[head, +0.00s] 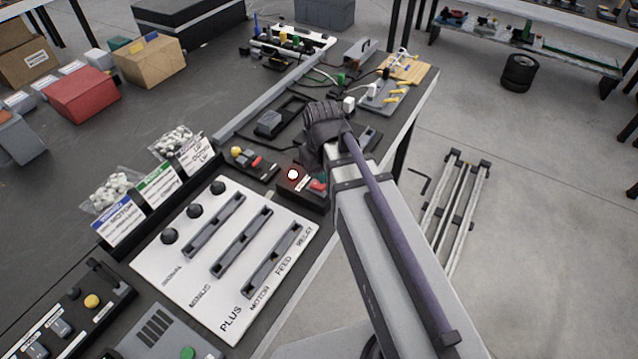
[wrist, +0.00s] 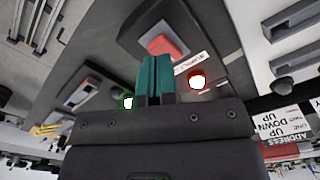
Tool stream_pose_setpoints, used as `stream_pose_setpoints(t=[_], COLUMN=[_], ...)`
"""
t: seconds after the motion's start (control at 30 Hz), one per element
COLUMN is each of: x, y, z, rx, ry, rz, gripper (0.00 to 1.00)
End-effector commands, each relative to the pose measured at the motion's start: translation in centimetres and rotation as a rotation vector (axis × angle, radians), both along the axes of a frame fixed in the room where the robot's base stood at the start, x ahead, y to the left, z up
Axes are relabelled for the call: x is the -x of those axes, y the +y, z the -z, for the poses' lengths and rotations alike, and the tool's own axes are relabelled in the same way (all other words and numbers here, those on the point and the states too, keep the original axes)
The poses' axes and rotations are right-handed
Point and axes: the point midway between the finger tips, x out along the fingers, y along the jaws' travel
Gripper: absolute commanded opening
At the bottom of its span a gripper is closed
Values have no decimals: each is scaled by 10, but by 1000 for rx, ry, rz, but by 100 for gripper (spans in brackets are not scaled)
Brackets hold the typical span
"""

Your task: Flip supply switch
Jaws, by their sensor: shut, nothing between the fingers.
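A dark switch box (head: 290,194) stands beside the white panel, near the table's right edge. It carries a red rocker switch (head: 317,185), a small white label and a round lamp (head: 292,174) with a bright white centre and red rim. The label is too small to read surely. In the wrist view the red rocker (wrist: 165,45) lies just beyond my fingertips, and the lit lamp (wrist: 197,79) is to their right. My gripper (wrist: 155,62) is shut and empty, its teal fingers together. I cannot tell whether the fingertips touch the rocker. In the head view my wrist hides most of the gripper.
The white panel (head: 180,270) with several black knobs and slotted bars lies in front of the box. Cabled devices (head: 270,122) lie behind.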

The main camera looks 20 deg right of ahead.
Motion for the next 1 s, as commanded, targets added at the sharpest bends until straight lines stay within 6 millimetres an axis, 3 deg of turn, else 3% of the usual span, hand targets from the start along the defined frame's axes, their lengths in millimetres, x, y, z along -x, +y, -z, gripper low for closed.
stream_pose_setpoints(t=[1.0], x=[0], y=[0], z=[16], rx=[0], ry=[0], rz=[0], gripper=[0])
